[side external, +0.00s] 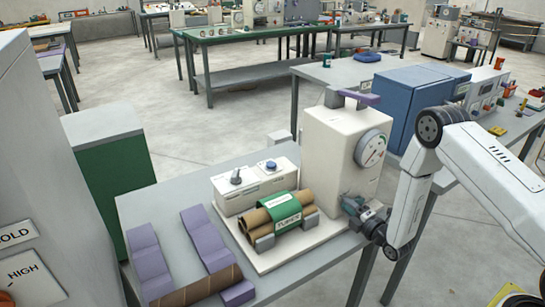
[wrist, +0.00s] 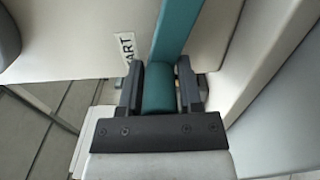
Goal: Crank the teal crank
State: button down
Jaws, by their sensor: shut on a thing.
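The teal crank (wrist: 178,28) shows in the wrist view as a flat bar running up from a rounded teal grip (wrist: 158,92). My gripper (wrist: 160,70) is shut on that grip, with one dark finger on each side. In the side view my gripper (side external: 362,212) is at the lower right side of the cream winder housing (side external: 335,150), below its round dial (side external: 371,148). There the crank is mostly hidden by my gripper. A white label reading "ART" (wrist: 124,46), partly covered, is left of the crank bar in the wrist view.
Brown tubes (side external: 262,217) with a green label rest on the white base plate (side external: 285,258) in front of the housing. A control box (side external: 255,185) stands behind them. Purple supports (side external: 150,262) and a loose tube (side external: 195,287) lie left. A blue cabinet (side external: 410,105) stands behind my arm.

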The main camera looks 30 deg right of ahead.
jog(key=shift+d, duration=0.2)
jog(key=c, duration=0.6)
grip_release()
jog(key=shift+s, duration=0.1)
jog(key=shift+o, duration=1)
jog(key=shift+a, duration=0.1)
jog(key=s, duration=0.7)
jog(key=shift+s, duration=0.35)
jog(key=shift+w+r, duration=0.1)
jog(key=shift+w, duration=0.05)
